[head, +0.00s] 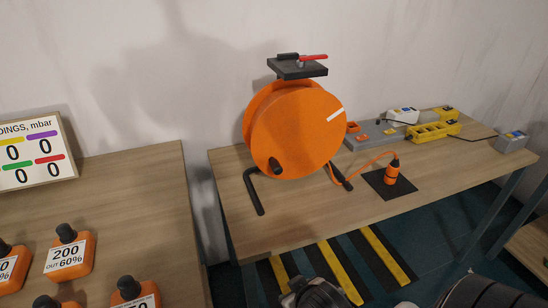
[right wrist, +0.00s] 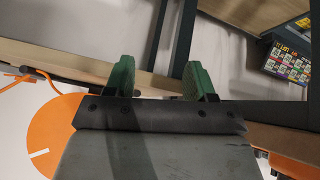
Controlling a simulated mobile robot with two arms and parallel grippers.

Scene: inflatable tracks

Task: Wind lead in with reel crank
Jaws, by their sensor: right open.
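The orange cable reel (head: 300,125) stands upright on the wooden table in a black tube frame. A dark crank knob (head: 275,166) sits low on the left of its face, and a white stripe marks the upper right. The orange lead (head: 358,174) runs from the reel's lower right to an orange plug (head: 392,172) on a black pad. In the right wrist view, my right gripper (right wrist: 158,77) has its green fingers wide apart, with nothing between them. The reel (right wrist: 52,135) shows at the left there, apart from the fingers. My left gripper is not in view.
A grey plate (head: 297,68) with a red lever tops the reel. Grey and yellow boxes (head: 433,130) with cables stand at the back right. Another table (head: 120,195) at left holds orange knobbed blocks and a readings board (head: 30,153). A gap separates the tables.

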